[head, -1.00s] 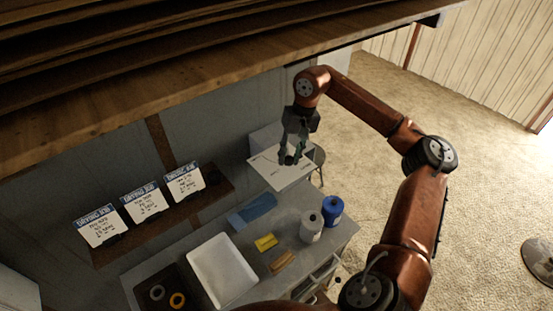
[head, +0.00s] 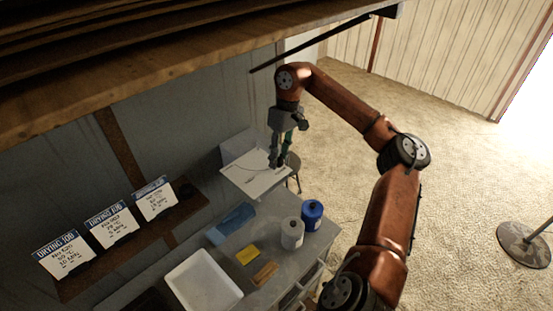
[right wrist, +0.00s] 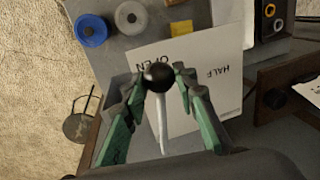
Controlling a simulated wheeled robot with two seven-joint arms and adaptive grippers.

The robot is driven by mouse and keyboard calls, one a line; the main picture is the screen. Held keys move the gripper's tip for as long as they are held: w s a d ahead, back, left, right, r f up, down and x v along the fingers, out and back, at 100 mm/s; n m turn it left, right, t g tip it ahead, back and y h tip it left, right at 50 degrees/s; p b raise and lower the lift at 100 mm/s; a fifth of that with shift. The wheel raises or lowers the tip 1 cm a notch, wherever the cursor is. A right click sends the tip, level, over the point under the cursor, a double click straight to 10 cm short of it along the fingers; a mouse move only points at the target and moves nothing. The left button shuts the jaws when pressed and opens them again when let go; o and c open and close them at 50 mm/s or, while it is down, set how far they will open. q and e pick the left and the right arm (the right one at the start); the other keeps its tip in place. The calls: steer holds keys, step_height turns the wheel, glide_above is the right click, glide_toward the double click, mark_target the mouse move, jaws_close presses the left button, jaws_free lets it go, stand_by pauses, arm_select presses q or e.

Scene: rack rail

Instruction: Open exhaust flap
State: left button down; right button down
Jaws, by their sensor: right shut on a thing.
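A white panel (head: 248,180) stands at the far end of the bench; in the right wrist view the panel (right wrist: 205,102) carries the words "HALF" and "OPEN". A black ball knob (right wrist: 159,76) on a pale rod is in front of it, near the word "OPEN". My right gripper (right wrist: 159,80) is shut on the knob, one finger on each side. In the head view my right gripper (head: 276,162) is over the panel's right part; the knob is too small to tell there. The flap itself cannot be made out. My left gripper is not in view.
Job cards (head: 154,198) stand on a wall shelf. A stool (head: 293,163) is beside the panel.

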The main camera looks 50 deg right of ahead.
steer(key=c, duration=1.5)
jaws_free()
steer(key=shift+d, duration=0.1)
steer(key=shift+c, duration=0.2)
